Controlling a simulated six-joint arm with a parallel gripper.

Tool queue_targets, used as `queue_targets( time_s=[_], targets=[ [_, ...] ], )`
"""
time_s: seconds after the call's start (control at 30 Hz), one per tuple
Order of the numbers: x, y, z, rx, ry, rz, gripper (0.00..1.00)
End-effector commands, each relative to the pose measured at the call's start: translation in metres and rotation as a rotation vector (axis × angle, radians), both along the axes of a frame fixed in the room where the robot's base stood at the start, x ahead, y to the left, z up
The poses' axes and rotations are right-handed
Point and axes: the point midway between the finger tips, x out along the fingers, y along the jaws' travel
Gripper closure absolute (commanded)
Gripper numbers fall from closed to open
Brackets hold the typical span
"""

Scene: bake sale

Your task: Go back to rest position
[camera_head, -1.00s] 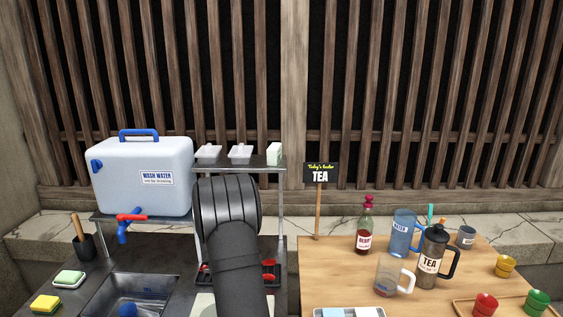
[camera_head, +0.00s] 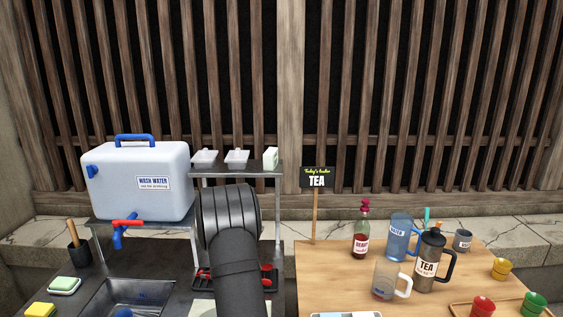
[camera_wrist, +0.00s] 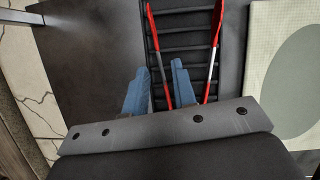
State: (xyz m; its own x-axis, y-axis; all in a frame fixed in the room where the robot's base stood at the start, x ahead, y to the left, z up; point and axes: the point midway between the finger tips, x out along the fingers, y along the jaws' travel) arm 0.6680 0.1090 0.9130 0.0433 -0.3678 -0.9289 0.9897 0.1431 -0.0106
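My gripper (camera_wrist: 160,72) shows in the wrist view as two blue fingers with a gap between them, and it looks open and empty. Beyond it, red-handled tongs (camera_wrist: 154,40) lie in a black ribbed tray (camera_wrist: 183,47). One leg of the tongs appears between the fingers and the other to the right of them. I cannot tell the height of the fingers above the tongs. In the head view my dark arm rises in front of the shelf and hides the gripper. The tongs' red parts (camera_head: 266,281) show beside it.
A metal shelf (camera_head: 262,168) holds white tubs behind my arm. Left are the wash water tank (camera_head: 137,181), sink (camera_head: 150,292) and sponges (camera_head: 64,285). Right, a wooden table (camera_head: 330,270) holds a tea sign (camera_head: 317,180), tea pitcher (camera_head: 429,262), water pitcher (camera_head: 398,236), bottle (camera_head: 361,240) and cups.

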Motion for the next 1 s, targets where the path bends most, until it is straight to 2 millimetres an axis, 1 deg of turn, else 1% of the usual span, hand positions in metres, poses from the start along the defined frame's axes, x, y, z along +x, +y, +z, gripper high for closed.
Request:
queue_targets(
  time_s=[0.03, 0.17, 0.7, 0.73, 0.8, 1.0],
  targets=[
    [0.000, 0.000, -0.004, 0.000, 0.001, 0.001, 0.75],
    [0.000, 0.005, 0.019, 0.002, -0.004, 0.001, 0.75],
    [-0.005, 0.044, 0.119, 0.001, -0.003, 0.001, 0.75],
    [-0.005, 0.045, 0.121, 0.000, -0.001, 0.000, 0.75],
    [-0.005, 0.036, 0.101, -0.002, 0.006, -0.003, 0.75],
    [-0.003, 0.022, 0.063, -0.002, 0.005, -0.001, 0.75]
  ],
)
